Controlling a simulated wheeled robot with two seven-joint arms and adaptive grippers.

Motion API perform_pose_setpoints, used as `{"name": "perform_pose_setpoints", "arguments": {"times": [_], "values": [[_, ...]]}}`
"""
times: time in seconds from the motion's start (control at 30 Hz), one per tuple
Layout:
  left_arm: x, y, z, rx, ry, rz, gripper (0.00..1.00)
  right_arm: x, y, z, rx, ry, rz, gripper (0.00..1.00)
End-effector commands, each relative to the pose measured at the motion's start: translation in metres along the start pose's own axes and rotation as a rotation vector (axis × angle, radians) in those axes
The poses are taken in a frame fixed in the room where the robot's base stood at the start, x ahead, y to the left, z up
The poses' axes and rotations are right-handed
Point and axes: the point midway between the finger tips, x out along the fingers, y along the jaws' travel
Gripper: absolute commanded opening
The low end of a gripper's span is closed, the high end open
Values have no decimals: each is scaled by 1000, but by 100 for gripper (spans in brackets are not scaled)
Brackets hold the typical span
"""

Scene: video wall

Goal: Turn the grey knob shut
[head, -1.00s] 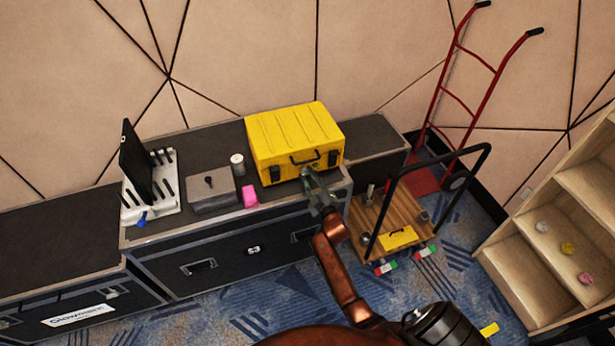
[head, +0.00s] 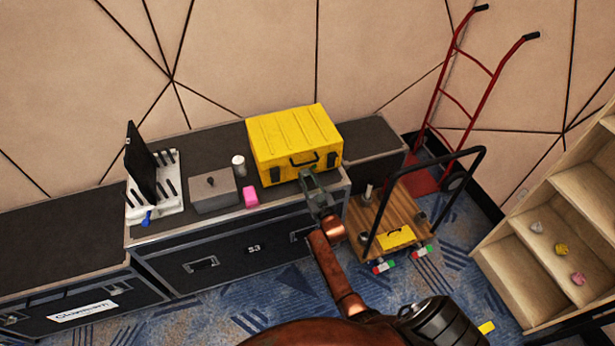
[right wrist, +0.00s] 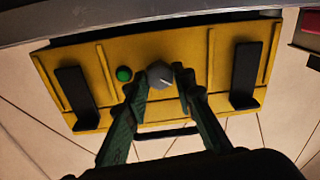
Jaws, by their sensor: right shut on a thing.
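The grey knob (right wrist: 158,73) is on the front of the yellow case (head: 296,140), between two black latches, with a green round button (right wrist: 124,74) beside it. A pale line marks the knob's face. My right gripper (right wrist: 163,84) has its two fingers on either side of the knob, shut on it. In the head view my right gripper (head: 312,184) reaches up to the case front and hides the knob. My left gripper is not in view.
The case stands on a black flight case (head: 230,249). To its left are a grey box (head: 213,193), a pink block (head: 250,196) and a white cylinder (head: 238,165). A wooden cart (head: 397,210) stands close to the right of my arm.

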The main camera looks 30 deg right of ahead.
Motion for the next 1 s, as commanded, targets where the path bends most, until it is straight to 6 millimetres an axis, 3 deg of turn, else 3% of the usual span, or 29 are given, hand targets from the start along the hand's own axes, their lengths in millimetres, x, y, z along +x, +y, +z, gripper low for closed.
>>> {"name": "perform_pose_setpoints", "arguments": {"times": [0.6,1.0], "values": [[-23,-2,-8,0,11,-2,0,0,0,1,579,21,23,0],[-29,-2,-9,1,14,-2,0,-1,0,2,850,32,34,0]]}}
